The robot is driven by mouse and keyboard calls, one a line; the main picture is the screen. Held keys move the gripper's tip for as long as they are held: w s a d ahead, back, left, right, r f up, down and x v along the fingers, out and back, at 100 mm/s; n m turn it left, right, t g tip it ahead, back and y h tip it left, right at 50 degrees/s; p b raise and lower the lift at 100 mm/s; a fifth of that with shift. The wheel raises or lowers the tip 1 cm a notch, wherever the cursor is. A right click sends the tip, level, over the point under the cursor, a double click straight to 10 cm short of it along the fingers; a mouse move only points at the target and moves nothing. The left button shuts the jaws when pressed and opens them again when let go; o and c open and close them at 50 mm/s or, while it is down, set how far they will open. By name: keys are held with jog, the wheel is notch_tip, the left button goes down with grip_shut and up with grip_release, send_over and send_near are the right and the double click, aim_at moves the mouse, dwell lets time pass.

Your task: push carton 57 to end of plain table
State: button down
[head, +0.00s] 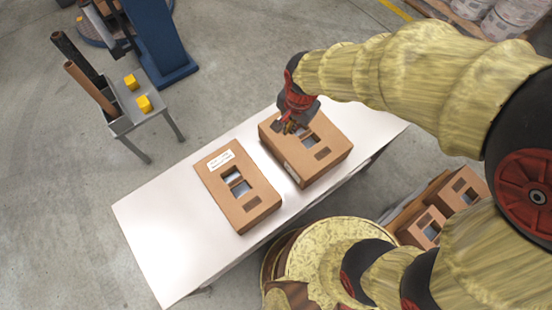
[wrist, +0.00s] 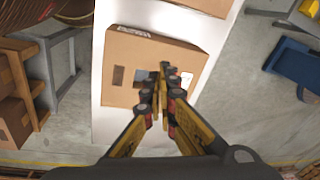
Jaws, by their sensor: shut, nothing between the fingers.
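Two brown cartons lie on the white plain table (head: 150,215). No number 57 can be read on either. The right carton (head: 331,139) lies towards the table's right end and has window cut-outs in its top. The left carton (head: 258,205) has a white label and lies apart from it, near the table's middle. My gripper (head: 288,128) is shut and empty over the far left part of the right carton. In the wrist view my fingertips (wrist: 160,75) show in front of this carton (wrist: 135,53) and hide part of its top. I cannot tell whether they touch it.
Bare table lies left of the left carton. A grey stand (head: 145,120) with yellow blocks and tubes stands beyond the table, near a blue column (head: 160,45). More cartons (head: 425,228) are stacked low at the near right.

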jog(key=s+a+f+m+b, duration=0.1)
jog(key=a+f, duration=0.1)
jog(key=f, duration=0.6)
jog(key=a+f+m+g+b, duration=0.1)
jog(key=a+f, duration=0.2)
jog(key=f, duration=0.5)
jog(key=s+a+f+m+b, duration=0.1)
jog(key=a+f, duration=0.1)
jog(key=f, duration=0.6)
jog(key=shift+s+a+f+m+g+h, duration=0.2)
jog(key=shift+s+m+g+h, duration=0.1)
jog(key=shift+w+d+r+b, duration=0.25)
jog(key=shift+w+d+b, duration=0.1)
jog(key=shift+w+d, duration=0.9)
jog(key=shift+d, duration=0.4)
jog(key=shift+r, duration=0.1)
jog(key=shift+w+d, duration=0.25)
jog(key=w+d+p, duration=0.1)
jog(key=w+d, duration=0.5)
jog(key=d, duration=0.2)
jog(key=w+d+p, duration=0.1)
jog(key=w+d, duration=0.6)
jog(key=d, duration=0.2)
jog(key=w+d+p, duration=0.1)
jog(key=w+d, duration=0.5)
jog(key=d, duration=0.3)
jog(key=shift+w+d+p, duration=0.1)
jog(key=shift+w+p, duration=0.25)
